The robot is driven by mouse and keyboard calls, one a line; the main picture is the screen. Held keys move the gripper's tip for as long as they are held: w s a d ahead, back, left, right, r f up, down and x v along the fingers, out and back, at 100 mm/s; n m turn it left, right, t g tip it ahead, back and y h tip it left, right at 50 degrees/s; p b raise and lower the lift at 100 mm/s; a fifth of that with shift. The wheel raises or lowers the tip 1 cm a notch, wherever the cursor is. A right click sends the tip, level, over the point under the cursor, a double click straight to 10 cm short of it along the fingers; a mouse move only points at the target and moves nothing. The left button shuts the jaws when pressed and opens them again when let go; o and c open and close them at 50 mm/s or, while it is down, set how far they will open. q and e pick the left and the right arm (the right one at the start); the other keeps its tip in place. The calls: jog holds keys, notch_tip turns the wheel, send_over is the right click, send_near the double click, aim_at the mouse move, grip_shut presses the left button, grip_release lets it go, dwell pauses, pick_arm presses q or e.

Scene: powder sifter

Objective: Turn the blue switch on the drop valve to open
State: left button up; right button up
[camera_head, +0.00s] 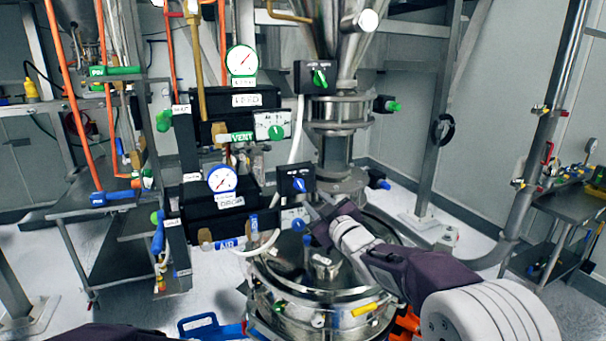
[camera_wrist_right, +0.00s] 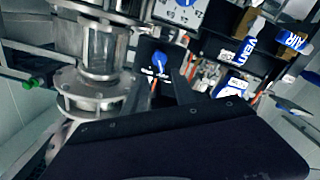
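The blue switch (camera_head: 299,185) sits on a small black box (camera_head: 289,177) on the pipe in the middle of the head view. My right gripper (camera_head: 314,215) is just below and right of this box, its tips close to it; contact cannot be told. In the right wrist view a blue switch (camera_wrist_right: 160,62) on a black plate with small white labels shows past the dark gripper body. My left gripper is outside the head view; only a dark part of my left arm shows at the bottom.
A similar box with a green switch (camera_head: 320,78) is higher on the pipe. Black panels with a blue-rimmed gauge (camera_head: 222,179) and a green-rimmed gauge (camera_head: 242,61) stand left. A round steel vessel (camera_head: 320,293) is below my right arm. A white hose (camera_head: 266,243) hangs nearby.

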aim_at(301, 187)
jog(key=p+x, duration=0.4)
jog(key=x, duration=0.4)
jog(key=shift+w+p, duration=0.2)
jog(key=shift+p, duration=0.2)
jog(key=shift+w+a+f, duration=0.1)
jog(key=shift+w+f, duration=0.05)
jog(key=shift+w, duration=0.2)
grip_shut()
